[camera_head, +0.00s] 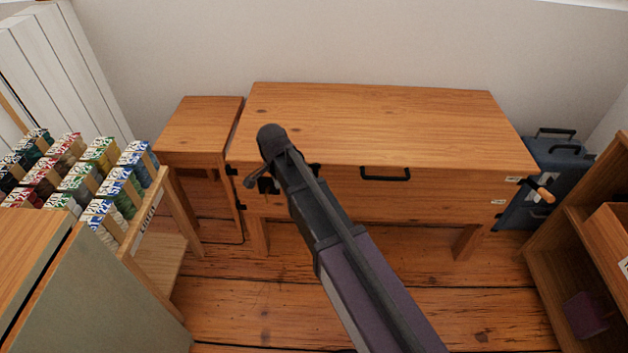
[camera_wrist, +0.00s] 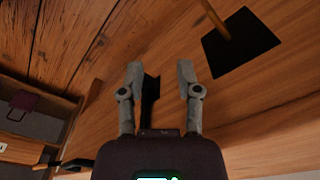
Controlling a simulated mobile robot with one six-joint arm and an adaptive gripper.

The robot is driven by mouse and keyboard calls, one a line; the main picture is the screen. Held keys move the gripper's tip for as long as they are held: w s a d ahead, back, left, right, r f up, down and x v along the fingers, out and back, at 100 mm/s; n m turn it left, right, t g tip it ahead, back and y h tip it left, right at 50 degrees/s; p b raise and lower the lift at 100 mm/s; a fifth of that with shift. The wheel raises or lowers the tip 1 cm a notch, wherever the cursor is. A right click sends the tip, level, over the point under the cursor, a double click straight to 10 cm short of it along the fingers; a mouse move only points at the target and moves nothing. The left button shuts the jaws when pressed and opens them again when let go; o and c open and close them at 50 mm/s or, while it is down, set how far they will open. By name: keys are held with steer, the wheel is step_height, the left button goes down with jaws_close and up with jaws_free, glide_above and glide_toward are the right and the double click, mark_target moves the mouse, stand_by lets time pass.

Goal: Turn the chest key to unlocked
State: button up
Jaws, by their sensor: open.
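The wooden chest (camera_head: 375,125) stands against the back wall with its lid shut. In the wrist view a black square plate (camera_wrist: 256,42) is on its wooden front, at the upper right. A thin brass-coloured rod (camera_wrist: 215,18) stands out from this plate and looks like the key; the top of the frame cuts it off. My gripper (camera_wrist: 160,67) is open, to the left of the plate in that view, with a dark piece of metal (camera_wrist: 150,90) behind the gap between its fingers. In the head view my gripper (camera_head: 255,183) is at the chest's left front and partly hides the lock area.
A black handle (camera_head: 385,177) is on the chest front. An orange-handled lever (camera_head: 541,192) sticks out at its right corner. A small side table (camera_head: 197,125) stands left, a thread rack (camera_head: 85,180) nearer left, a blue case (camera_head: 556,160) and shelf (camera_head: 555,265) right. The floor in front is clear.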

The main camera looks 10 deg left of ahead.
steer(key=w+d+r+m+g+y, duration=0.1)
steer(key=w+d+m+y, duration=0.2)
steer(key=d+m, duration=0.6)
steer(key=shift+r+y, duration=0.3)
steer(key=shift+y, duration=1.1)
steer(key=shift+s, duration=0.15)
